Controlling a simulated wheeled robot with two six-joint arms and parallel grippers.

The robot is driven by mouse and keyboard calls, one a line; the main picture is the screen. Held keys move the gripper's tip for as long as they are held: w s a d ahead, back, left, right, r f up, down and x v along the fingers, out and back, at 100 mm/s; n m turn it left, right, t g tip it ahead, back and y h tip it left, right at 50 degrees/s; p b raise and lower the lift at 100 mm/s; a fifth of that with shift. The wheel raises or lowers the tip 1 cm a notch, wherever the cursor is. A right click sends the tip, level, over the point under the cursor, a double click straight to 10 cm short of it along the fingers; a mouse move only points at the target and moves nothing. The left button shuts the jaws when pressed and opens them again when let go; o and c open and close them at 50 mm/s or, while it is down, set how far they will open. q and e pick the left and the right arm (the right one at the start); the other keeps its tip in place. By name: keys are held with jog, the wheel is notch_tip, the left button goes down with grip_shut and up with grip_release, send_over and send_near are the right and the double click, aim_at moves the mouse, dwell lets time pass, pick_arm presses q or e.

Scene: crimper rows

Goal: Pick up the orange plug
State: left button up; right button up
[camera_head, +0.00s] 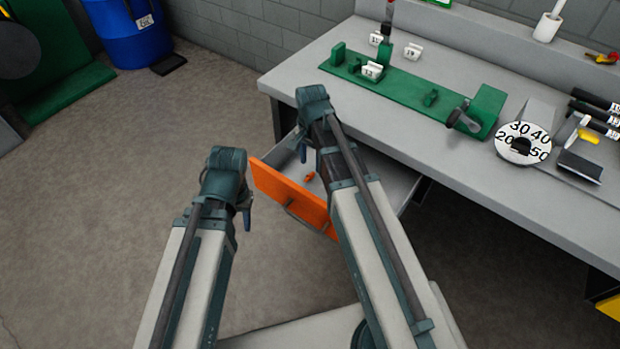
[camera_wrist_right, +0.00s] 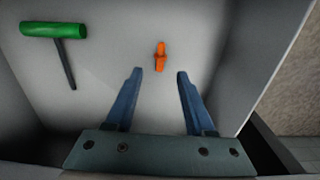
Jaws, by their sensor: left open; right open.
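The orange plug (camera_head: 309,177) lies in the open drawer in the head view. It also shows in the right wrist view (camera_wrist_right: 160,57), on the light drawer floor, beyond the fingertips and roughly midway between them. My right gripper (camera_wrist_right: 154,73) is open and empty, with the plug apart from both fingers. In the head view my right gripper (camera_head: 302,158) is over the drawer, its fingers partly hidden by its wrist. My left gripper (camera_head: 246,214) is outside the drawer, to the left of its orange front, and holds nothing that I can see.
The drawer's orange front (camera_head: 290,196) stands pulled out under the grey workbench (camera_head: 330,60). A green-handled tool (camera_wrist_right: 53,31) lies in the drawer left of the plug. A green fixture (camera_head: 410,100) and a numbered dial (camera_head: 522,143) are on the bench.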

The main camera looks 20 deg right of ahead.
aim_at(310, 175)
jog(key=f+b, duration=0.4)
jog(key=f, duration=0.1)
jog(key=shift+s+a+b, duration=0.15)
jog(key=shift+a+b, duration=0.1)
jog(key=shift+b, duration=0.05)
grip_shut()
